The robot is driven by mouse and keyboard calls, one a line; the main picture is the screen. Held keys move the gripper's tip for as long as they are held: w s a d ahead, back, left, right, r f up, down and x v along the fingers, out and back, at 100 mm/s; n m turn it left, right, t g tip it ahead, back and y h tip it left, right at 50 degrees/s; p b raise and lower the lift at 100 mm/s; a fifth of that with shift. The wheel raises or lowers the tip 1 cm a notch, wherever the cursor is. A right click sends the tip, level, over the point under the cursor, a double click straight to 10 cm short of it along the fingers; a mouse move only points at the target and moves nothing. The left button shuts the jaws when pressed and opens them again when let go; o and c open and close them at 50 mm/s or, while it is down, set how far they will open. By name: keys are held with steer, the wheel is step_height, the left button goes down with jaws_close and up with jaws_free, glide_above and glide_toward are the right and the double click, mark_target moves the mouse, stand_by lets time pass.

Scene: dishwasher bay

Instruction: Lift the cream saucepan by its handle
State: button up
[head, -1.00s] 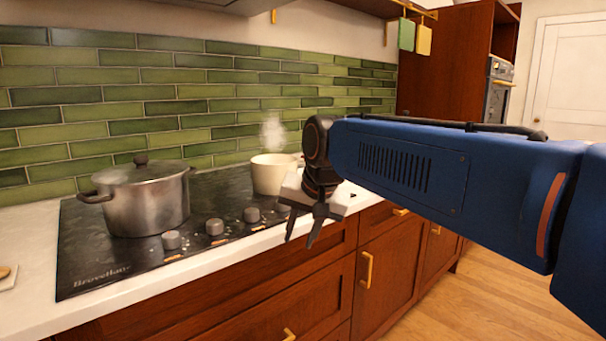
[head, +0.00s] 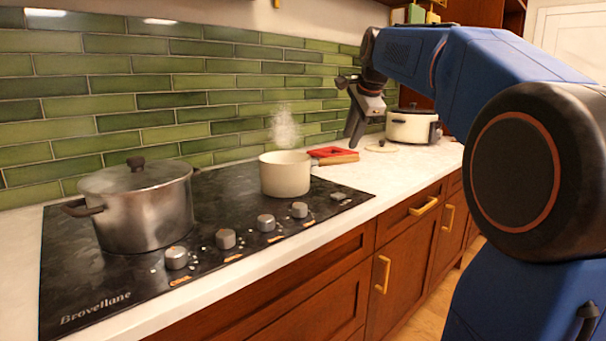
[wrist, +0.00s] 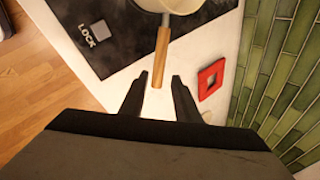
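The cream saucepan (head: 285,174) stands on the back right of the black cooktop, with steam rising above it. In the wrist view the saucepan (wrist: 180,4) is at the top edge, and its wooden handle (wrist: 162,52) points down toward my gripper (wrist: 160,80). My gripper is open and empty. The handle also shows in the head view (head: 338,158).
A steel lidded pot (head: 140,210) stands on the left of the cooktop (head: 90,285). A red square item (wrist: 211,79) lies on the counter near the handle. A cream cooker (head: 409,127) stands farther right, with a round pale item (head: 381,149) before it. Green tiles (head: 110,90) wall the back.

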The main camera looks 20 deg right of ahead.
mark_target(343, 157)
steer(key=x, duration=1)
steer(key=shift+s+a, duration=0.1)
steer(key=shift+a, duration=0.05)
steer(key=shift+a+x, duration=0.2)
steer(key=shift+x, duration=2.5)
steer(key=shift+a, duration=0.1)
jaws_close()
